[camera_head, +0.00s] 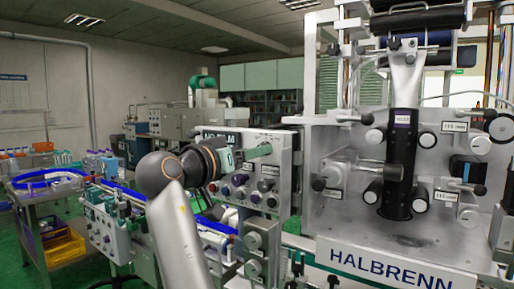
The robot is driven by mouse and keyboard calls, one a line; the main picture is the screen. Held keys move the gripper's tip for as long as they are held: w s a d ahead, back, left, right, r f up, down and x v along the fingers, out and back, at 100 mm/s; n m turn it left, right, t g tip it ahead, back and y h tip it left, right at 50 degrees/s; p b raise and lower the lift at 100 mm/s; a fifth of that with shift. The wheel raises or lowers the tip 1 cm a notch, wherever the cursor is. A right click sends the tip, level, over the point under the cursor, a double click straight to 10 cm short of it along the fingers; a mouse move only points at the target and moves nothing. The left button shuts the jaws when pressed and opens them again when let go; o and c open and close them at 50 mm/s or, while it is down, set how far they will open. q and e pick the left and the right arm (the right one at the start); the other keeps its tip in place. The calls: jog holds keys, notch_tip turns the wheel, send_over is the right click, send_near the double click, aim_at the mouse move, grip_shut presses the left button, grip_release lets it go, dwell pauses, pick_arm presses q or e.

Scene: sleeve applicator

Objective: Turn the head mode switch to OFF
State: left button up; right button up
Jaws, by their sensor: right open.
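A grey control panel (283,160) stands left of the big machine, with a row of dark and purple knobs (240,192) and small labels on its face. I cannot tell which control is the head mode switch; the labels are too small to read. My right arm rises from the bottom, and my right gripper (230,160) is at the panel's upper left, open. Its fingers are hard to make out, and I cannot tell whether they touch anything. My left gripper is not in view.
The machine with its HALBRENN plate (388,268), rollers and black column (400,165) fills the right side. A conveyor with blue rails (122,188) runs at the left. A cart with a yellow bin (64,248) stands further left.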

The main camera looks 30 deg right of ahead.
jog(key=shift+x, duration=1.25)
grip_shut()
